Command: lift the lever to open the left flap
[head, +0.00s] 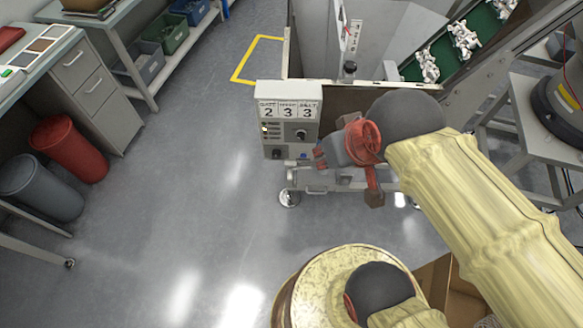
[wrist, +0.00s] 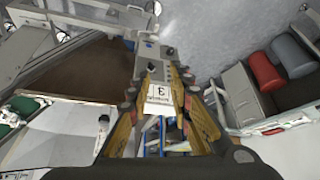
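My gripper (head: 322,156), grey and red, is in front of the cap machine in the head view, beside the right edge of its control panel (head: 288,133). In the wrist view its two fingers with striped pads stand apart, with nothing seen held between them (wrist: 160,88). The panel's lower part (wrist: 153,58) and a card reading 3 show beyond the gap. A black knob (head: 350,68) stands at the hopper's front rim, above and behind my gripper; it may be the lever's end. I cannot make out the left flap for certain.
The hopper has pale upright walls (head: 322,38). A green conveyor (head: 448,62) with white parts rises at the right. A red bin (head: 68,148) and a grey bin (head: 40,187) stand at the left. The floor (head: 190,185) between is clear.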

